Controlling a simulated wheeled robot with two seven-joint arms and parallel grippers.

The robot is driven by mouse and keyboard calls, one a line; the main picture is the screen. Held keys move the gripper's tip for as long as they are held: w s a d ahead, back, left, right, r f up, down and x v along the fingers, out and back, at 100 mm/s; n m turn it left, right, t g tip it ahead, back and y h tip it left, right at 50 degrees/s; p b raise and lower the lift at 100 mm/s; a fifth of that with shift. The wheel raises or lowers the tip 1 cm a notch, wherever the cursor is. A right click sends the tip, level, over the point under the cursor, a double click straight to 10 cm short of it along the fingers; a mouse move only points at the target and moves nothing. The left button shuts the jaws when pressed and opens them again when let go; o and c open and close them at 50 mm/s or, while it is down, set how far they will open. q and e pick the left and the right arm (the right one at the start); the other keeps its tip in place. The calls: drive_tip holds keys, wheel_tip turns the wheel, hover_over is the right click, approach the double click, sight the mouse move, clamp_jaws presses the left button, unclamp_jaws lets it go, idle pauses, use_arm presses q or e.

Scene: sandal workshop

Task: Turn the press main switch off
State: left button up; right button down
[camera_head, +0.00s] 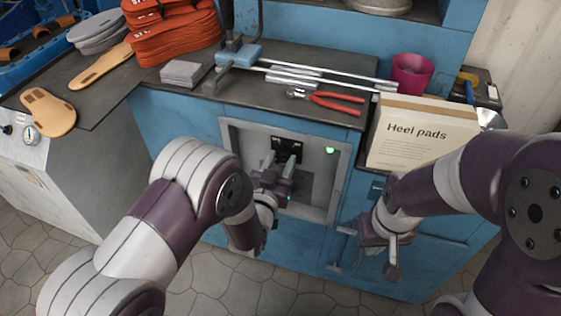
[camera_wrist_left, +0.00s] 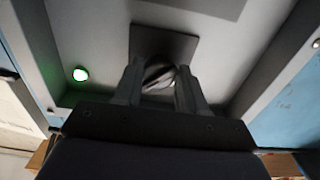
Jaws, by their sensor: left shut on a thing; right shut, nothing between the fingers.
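The main switch (camera_head: 287,147) is a dark switch on a dark plate, set in the back of a grey recessed panel (camera_head: 232,140) in the blue press cabinet. In the left wrist view its knob (camera_wrist_left: 158,73) sits between my fingers, in front of the dark square plate (camera_wrist_left: 163,42). My left gripper (camera_head: 283,170) reaches into the recess and is shut on the knob, hiding part of it; it also shows in the left wrist view (camera_wrist_left: 158,88). A green lamp (camera_head: 329,150) glows at the panel's upper right. My right gripper (camera_head: 393,268) is shut and empty, in front of the cabinet drawers.
The recess has a raised grey frame around my left gripper. On the bench above lie red-handled pliers (camera_head: 335,101), a "Heel pads" box (camera_head: 420,135) and a pink cup (camera_head: 412,73). Orange sandal pieces (camera_head: 170,30) are stacked at the upper left. Stone floor lies below.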

use_arm(q)
drive_tip(key=shift+n, duration=0.4)
drive_tip(key=n, duration=0.3)
drive_tip(key=shift+d+n, duration=0.1)
drive_tip(key=shift+n, duration=0.3)
drive_tip(key=n, duration=0.4)
drive_tip(key=n+b, duration=0.1)
drive_tip(key=n, duration=0.8)
drive_tip(key=shift+r, duration=0.15)
drive_tip(key=shift+n, duration=0.3)
drive_tip(key=o, duration=1)
